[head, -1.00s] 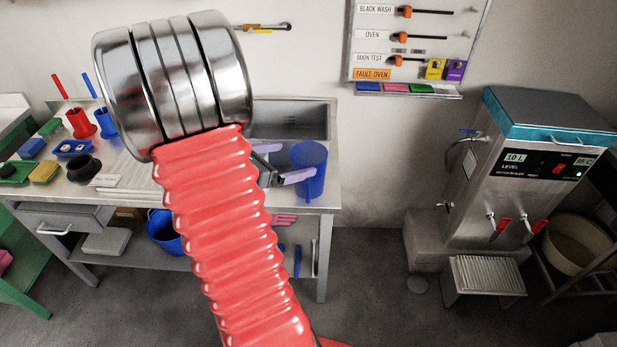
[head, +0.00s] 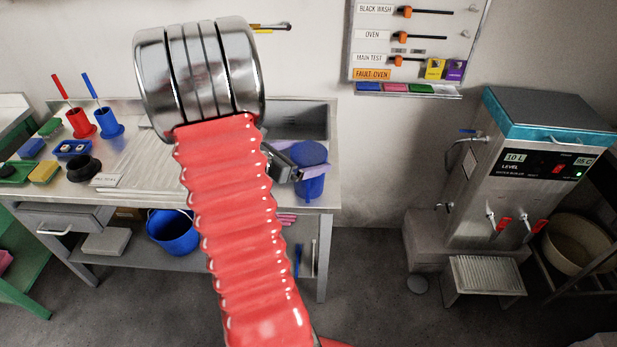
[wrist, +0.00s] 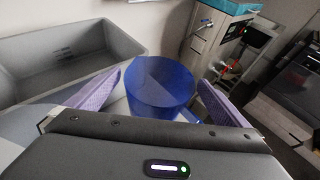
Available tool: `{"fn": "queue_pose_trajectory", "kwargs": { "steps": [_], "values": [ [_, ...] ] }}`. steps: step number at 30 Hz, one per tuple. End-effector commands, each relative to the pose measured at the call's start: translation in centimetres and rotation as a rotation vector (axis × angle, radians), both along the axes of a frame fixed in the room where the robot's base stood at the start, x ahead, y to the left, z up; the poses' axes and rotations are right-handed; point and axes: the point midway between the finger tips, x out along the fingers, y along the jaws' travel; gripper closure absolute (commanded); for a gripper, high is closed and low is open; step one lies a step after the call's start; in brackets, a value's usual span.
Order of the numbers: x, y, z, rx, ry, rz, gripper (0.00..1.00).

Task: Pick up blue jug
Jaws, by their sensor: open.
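The blue jug (head: 311,183) stands upright at the right end of the steel bench, beside the sink. My gripper (head: 306,172) is at the jug, with its purple fingers at the jug's sides. In the wrist view the jug (wrist: 160,88) is between the two spread fingers of my gripper (wrist: 160,98). The fingers are open; whether either one touches the jug I cannot tell. My red arm hides part of the bench and the gripper's left side in the head view.
The sink (head: 300,118) lies behind the jug. A blue bucket (head: 173,232) sits on the shelf below. Red (head: 79,123) and blue (head: 109,122) holders with brushes stand at the bench's left.

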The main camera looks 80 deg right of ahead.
Motion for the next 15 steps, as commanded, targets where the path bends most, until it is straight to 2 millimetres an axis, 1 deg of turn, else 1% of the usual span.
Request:
{"fn": "queue_pose_trajectory", "kwargs": {
  "steps": [4, 15],
  "values": [
    [-0.42, -0.68, -0.29, 0.000, 0.000, 0.001, 0.00],
    [-0.38, -0.65, -0.29, 0.000, 0.000, 0.001, 0.00]
  ]
}}
